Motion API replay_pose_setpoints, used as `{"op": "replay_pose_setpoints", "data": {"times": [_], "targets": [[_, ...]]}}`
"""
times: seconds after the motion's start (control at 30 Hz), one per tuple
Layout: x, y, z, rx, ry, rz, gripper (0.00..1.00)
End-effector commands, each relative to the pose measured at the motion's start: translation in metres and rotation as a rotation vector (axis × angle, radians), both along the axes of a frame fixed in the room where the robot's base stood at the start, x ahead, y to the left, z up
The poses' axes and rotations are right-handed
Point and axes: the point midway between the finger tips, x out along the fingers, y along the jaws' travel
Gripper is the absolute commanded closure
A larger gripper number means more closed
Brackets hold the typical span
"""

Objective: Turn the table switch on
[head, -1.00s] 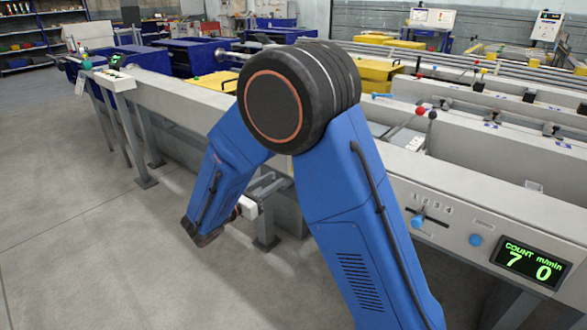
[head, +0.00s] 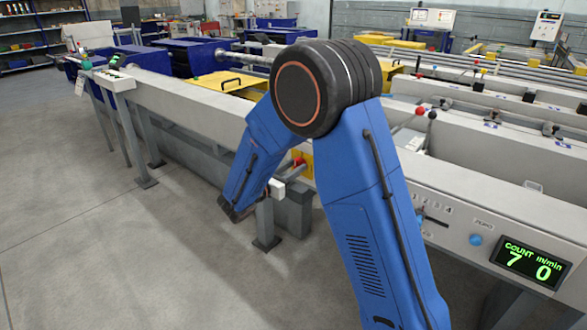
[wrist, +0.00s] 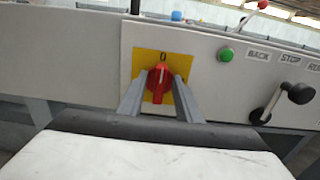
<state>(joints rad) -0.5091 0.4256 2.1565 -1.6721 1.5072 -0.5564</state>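The table switch is a red rotary knob (wrist: 159,76) on a yellow plate (wrist: 150,56) on the grey table side. Its grip stands about upright, under a "0" mark. It also shows in the head view as a red knob (head: 298,163) on yellow, partly behind my arm. My gripper (wrist: 160,84) points straight at the knob in the wrist view, with one grey finger on each side of it. The fingers are apart, with the knob between their tips. I see no clear contact with the knob.
Right of the switch are a green button (wrist: 226,54) and a black crank handle (wrist: 283,102) beside the labels BACK and STOP. In the head view a slider panel and a green count display (head: 533,263) sit at the right. The floor (head: 90,240) at left is clear.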

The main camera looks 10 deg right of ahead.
Motion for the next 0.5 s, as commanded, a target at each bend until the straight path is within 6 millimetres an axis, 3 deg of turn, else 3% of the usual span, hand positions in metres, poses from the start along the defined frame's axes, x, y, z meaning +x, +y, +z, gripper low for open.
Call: {"op": "replay_pose_setpoints", "data": {"times": [0.13, 0.27, 0.5], "targets": [[-0.0001, 0.0001, 0.0, 0.0, 0.0, 0.0, 0.69], [-0.0001, 0.0002, 0.0001, 0.0, 0.0, 0.0, 1.0], [-0.0002, 0.0002, 0.0001, 0.003, -0.004, 0.0, 1.0]]}}
